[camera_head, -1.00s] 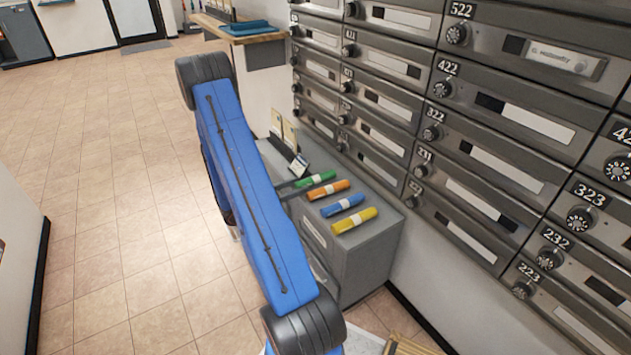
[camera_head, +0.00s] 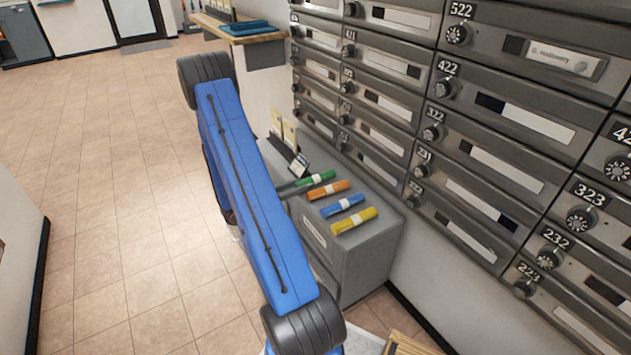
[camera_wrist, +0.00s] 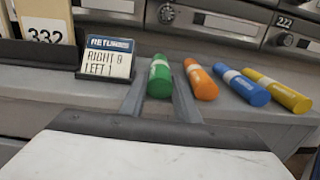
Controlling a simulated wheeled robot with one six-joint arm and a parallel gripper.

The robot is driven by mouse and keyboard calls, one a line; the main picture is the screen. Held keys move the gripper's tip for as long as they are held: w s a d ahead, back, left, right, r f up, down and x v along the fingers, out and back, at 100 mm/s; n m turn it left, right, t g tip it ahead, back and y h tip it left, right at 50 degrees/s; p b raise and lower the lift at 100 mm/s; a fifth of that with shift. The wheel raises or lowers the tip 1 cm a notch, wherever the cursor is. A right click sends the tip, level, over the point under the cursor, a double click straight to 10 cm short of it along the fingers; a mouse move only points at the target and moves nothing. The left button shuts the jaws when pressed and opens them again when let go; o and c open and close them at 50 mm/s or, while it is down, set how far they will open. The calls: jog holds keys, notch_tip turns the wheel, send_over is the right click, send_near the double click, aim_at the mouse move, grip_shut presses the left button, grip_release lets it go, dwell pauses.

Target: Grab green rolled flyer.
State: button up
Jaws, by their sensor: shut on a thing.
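The green rolled flyer (camera_head: 315,179) lies on the grey cabinet top, the farthest of a row of rolled flyers. In the wrist view the green flyer (camera_wrist: 160,76) has a white band and sits between the two fingers of my gripper (camera_wrist: 158,92). The gripper is shut on it, with one finger on each side. In the head view my gripper is mostly hidden behind my blue arm; only a dark finger part shows at the flyer's left end.
Orange (camera_head: 328,190), blue (camera_head: 342,205) and yellow (camera_head: 354,220) rolled flyers lie beside it on the cabinet (camera_head: 345,262). A small sign (camera_wrist: 108,58) stands left of the gripper. Metal mailboxes (camera_head: 500,150) line the wall behind. The tiled floor at left is clear.

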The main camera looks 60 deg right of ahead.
jog(key=shift+r, duration=0.1)
jog(key=shift+r, duration=1.85)
jog(key=v, duration=0.8)
